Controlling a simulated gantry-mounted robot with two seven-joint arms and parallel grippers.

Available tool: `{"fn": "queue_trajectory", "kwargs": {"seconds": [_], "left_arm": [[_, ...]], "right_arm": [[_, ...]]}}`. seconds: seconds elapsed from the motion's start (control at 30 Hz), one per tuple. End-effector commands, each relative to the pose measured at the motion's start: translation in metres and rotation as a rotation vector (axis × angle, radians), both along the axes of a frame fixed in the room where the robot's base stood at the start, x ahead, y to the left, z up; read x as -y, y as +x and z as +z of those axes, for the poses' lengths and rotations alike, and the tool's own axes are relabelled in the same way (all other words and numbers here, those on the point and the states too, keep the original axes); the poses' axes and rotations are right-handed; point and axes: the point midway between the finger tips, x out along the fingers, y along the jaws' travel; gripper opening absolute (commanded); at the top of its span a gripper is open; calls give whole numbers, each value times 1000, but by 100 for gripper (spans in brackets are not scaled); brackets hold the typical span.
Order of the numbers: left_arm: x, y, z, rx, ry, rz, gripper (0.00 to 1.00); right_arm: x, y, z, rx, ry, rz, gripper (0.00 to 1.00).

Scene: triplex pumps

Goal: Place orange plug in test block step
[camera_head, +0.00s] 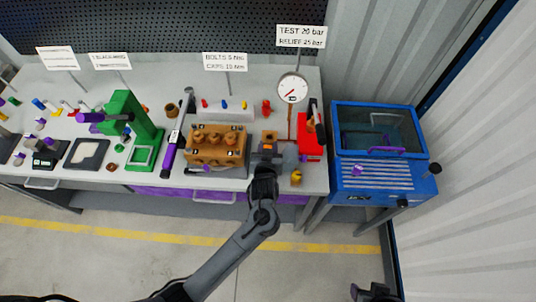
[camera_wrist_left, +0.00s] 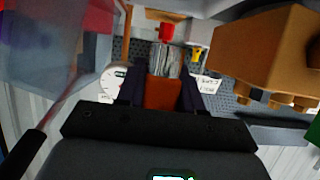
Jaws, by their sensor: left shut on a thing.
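I cannot tell whether the plug touches the block. What seems to be my right gripper (camera_head: 372,292) shows only partly at the bottom edge, its jaws unclear.
A brown pump block (camera_head: 216,145) stands close left of the gripper; it also shows in the left wrist view (camera_wrist_left: 270,50). A grey translucent part (camera_head: 289,158) and a red box (camera_head: 310,147) are close right. The gauge (camera_head: 292,88) rises behind. A blue cabinet (camera_head: 378,155) stands farther right.

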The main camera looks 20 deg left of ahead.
Motion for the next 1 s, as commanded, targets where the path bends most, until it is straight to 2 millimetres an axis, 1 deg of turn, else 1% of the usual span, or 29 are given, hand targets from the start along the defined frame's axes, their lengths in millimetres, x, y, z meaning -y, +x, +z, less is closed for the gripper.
{"fn": "queue_trajectory", "kwargs": {"seconds": [0.17, 0.4, 0.7, 0.87, 0.9, 1.0], "left_arm": [[0, 0, -10, -1, 0, -1, 5], [1, 0, -37, -1, 0, -1, 5], [1, 0, -39, 1, -1, -1, 5], [0, 0, -44, 0, -1, -2, 5], [0, 0, -43, 0, -1, -2, 42], [0, 0, -43, 0, -1, -2, 57]], "right_arm": [[-1, 1, -1, 2, 3, -2, 52], [-2, 1, -4, 4, 9, -7, 52], [-3, 1, -4, 3, 12, -8, 52], [-3, 1, -6, 3, 12, -8, 52], [-3, 2, -5, 3, 12, -8, 52], [-2, 1, -5, 4, 10, -6, 52]]}}
